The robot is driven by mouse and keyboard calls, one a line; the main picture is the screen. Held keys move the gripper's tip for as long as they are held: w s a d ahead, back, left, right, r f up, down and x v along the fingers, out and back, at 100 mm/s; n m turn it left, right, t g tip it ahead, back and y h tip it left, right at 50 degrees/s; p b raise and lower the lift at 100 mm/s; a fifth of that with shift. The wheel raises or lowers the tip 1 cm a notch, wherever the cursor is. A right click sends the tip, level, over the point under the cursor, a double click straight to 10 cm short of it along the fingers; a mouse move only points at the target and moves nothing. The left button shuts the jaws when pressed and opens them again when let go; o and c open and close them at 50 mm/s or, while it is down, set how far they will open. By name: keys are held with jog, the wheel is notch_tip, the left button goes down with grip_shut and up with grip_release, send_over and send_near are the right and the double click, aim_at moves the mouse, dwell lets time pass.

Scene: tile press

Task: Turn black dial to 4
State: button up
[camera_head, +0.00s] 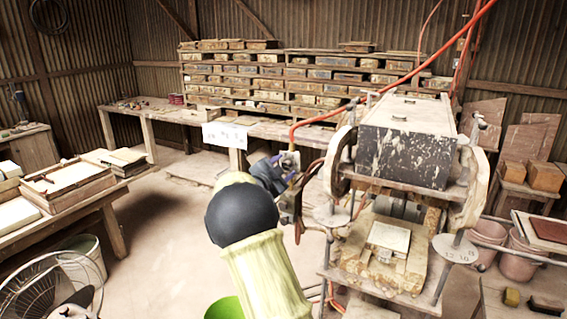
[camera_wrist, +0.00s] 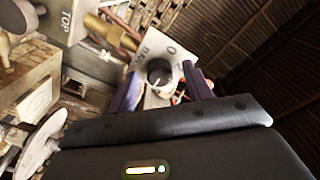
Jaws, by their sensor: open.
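The black dial (camera_wrist: 159,74) shows in the wrist view on a pale plate (camera_wrist: 152,46) marked "BAR" with a 0 and part of another numeral. A small light mark shows on the dial's face, but the number it points to cannot be read. My gripper (camera_wrist: 162,76) is open, with one purple finger on each side of the dial. Whether either finger touches it, I cannot tell. In the head view my gripper (camera_head: 288,172) is at the left side of the tile press (camera_head: 405,140); the dial cannot be made out there.
A red hose (camera_head: 335,112) runs above the press's left side. A worktable (camera_head: 60,215) stands at the left, with open floor between it and the press.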

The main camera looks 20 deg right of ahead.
jog(key=shift+w+d, duration=0.15)
jog(key=shift+d, duration=0.05)
jog(key=c, duration=1)
jog(key=shift+n+p, duration=0.45)
jog(key=shift+n, duration=0.05)
jog(key=n+p, duration=0.3)
jog(key=n, duration=0.2)
jog(key=shift+r, duration=0.1)
jog(key=n+p, duration=0.3)
jog(key=n, duration=0.3)
